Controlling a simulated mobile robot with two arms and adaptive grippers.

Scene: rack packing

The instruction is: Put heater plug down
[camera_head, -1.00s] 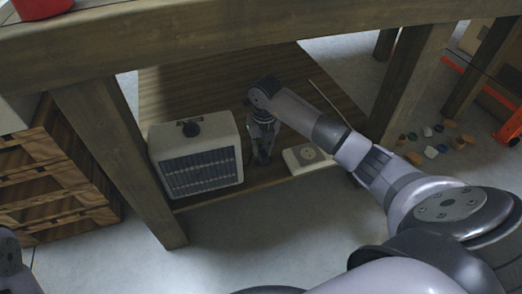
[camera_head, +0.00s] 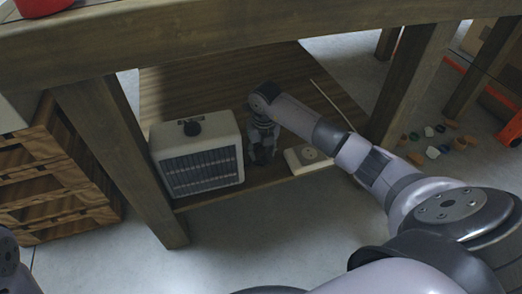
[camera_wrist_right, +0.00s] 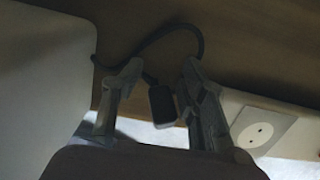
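The heater (camera_head: 197,155), a cream box with a dark grille and a black knob on top, stands on the low wooden shelf. My right gripper (camera_head: 262,160) points down between the heater and a white socket block (camera_head: 308,158). In the right wrist view, the dark heater plug (camera_wrist_right: 162,104) is between the spread fingers of my right gripper (camera_wrist_right: 160,72), nearer the right finger. A gap shows between the plug and the left finger. Its cable (camera_wrist_right: 178,30) loops over toward the heater. Whether the plug touches the shelf is unclear. My left gripper is not visible.
The table's thick beam (camera_head: 250,40) and legs frame the shelf (camera_head: 180,88). A thin rod (camera_head: 330,103) lies at the shelf's right. Wooden crates (camera_head: 60,180) stand at left. Small coloured pieces (camera_head: 432,145) lie on the floor at right. The floor in front is clear.

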